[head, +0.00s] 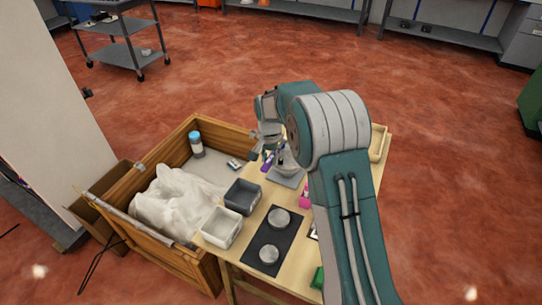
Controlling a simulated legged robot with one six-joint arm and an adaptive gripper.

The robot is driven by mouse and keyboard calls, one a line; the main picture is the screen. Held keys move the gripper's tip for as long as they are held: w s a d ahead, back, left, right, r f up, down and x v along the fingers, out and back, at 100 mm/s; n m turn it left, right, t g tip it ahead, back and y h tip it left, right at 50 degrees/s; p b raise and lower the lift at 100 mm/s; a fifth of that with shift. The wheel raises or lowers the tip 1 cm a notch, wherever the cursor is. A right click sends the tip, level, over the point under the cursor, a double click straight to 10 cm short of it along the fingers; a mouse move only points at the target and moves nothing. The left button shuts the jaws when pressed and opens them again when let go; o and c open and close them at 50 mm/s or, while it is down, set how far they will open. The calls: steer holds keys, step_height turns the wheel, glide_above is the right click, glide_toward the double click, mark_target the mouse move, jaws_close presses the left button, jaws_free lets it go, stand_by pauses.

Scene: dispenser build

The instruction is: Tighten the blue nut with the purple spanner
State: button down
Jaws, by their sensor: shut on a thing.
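My gripper (267,152) is over the far part of the table, partly hidden by my own arm. It is shut on the purple spanner (268,162), which shows as a small purple piece below the fingers. The spanner is right beside a whitish dispenser body (289,163) on a grey base plate (286,179). I cannot make out the blue nut; it is hidden or too small to tell. Whether the spanner touches a nut cannot be seen.
The wooden table (248,250) carries a dark grey bin (242,194), a white bin (221,228), a black mat (253,250) with two round metal parts, and pink (305,197) and green (318,278) items. A wooden crate (150,262) with white sheeting adjoins it on the left.

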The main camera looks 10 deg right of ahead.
steer(key=shift+d+f, duration=0.25)
steer(key=shift+f, duration=0.25)
steer(key=shift+a, duration=0.65)
stand_by(0.8)
steer(key=shift+a, duration=0.3)
steer(key=shift+f, duration=1.15)
stand_by(0.5)
steer(key=shift+w+a+m, duration=0.75)
steer(key=shift+a+m, duration=0.15)
steer(key=shift+m, duration=0.3)
steer(key=shift+w+a, duration=0.1)
